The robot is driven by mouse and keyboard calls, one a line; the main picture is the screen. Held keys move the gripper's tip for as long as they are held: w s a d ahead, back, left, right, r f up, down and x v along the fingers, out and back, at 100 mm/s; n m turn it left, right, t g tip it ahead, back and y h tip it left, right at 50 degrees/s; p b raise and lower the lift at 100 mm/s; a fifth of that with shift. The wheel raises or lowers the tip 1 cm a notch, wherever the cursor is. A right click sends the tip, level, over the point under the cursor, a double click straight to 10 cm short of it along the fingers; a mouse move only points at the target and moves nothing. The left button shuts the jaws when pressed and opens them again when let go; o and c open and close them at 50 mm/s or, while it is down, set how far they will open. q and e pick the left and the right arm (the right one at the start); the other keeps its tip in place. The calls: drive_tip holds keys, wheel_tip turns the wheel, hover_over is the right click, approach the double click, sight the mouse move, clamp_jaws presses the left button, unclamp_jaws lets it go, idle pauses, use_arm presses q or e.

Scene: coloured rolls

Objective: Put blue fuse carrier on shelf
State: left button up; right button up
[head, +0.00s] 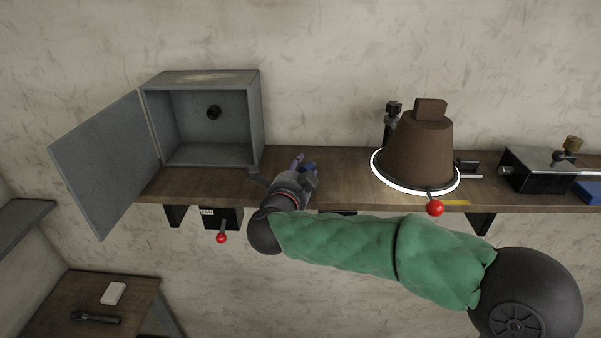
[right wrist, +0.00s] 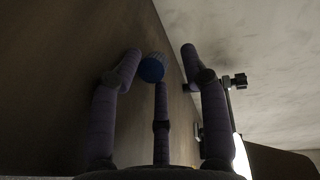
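The blue fuse carrier (head: 309,167) is a small blue piece at the wooden shelf (head: 342,180), right by the fingers of my right gripper (head: 299,164). In the right wrist view it shows as a round, ridged blue end (right wrist: 152,69) among the fingertips of my right gripper (right wrist: 159,60). The fingers are spread, with a gap on the right side, and I see no clear grip on it. Whether a finger touches it, or whether it rests on the shelf, I cannot tell. My left gripper is not in view.
An open grey metal box (head: 255,120) stands left on the shelf, its door (head: 105,165) swung left. A brown tapered block (head: 417,150) on a white-rimmed disc stands right. A black box (head: 540,170) is farther right. The shelf between grey box and disc is mostly clear.

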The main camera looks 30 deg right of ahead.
drive_tip(key=shift+a+f, duration=0.1)
drive_tip(key=shift+f, duration=0.2)
drive_tip(key=shift+s+a, duration=0.2)
drive_tip(key=shift+a, duration=0.15)
drive_tip(key=v, duration=1.1)
drive_tip(key=shift+s+d+r, duration=0.15)
drive_tip(key=shift+s+r, duration=0.1)
drive_tip(key=shift+r, duration=0.2)
drive_tip(key=shift+f, duration=0.1)
